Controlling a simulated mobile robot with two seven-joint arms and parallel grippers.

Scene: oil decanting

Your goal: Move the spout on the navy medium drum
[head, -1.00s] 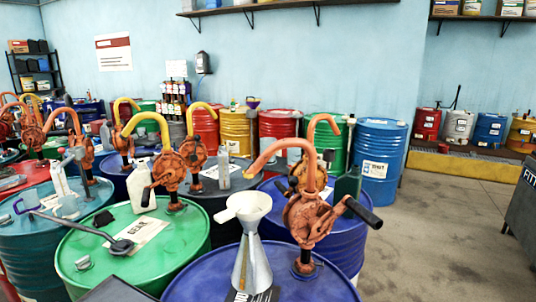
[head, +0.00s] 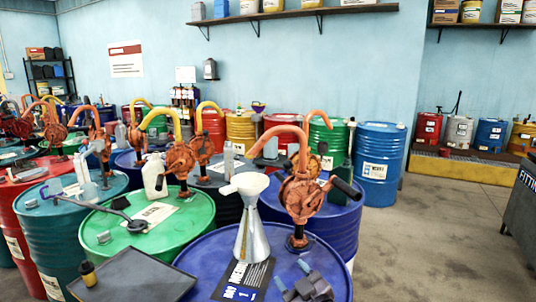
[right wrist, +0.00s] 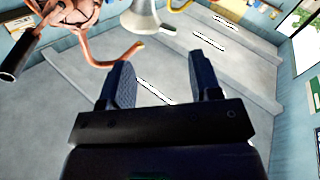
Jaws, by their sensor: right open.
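A navy blue drum (head: 200,258) stands at the front centre. On it an orange-brown hand pump (head: 302,197) stands upright with a black-gripped crank. The pump's curved orange spout (head: 277,132) arches up and to the left, its open end above the funnel. In the right wrist view the spout (right wrist: 128,52) lies ahead of the left finger, apart from it. A metal funnel with a white top (head: 252,240) stands on the drum, left of the pump. My right gripper (head: 292,276) is open and empty, low at the drum's near side, below the pump. My left gripper is out of view.
A green drum (head: 190,225) with a wrench and label stands to the left. A dark flat surface (head: 135,280) lies at front left, with a small black-and-yellow bottle (head: 88,273). Another blue drum (head: 345,222) stands close behind. Open floor (head: 440,240) lies to the right.

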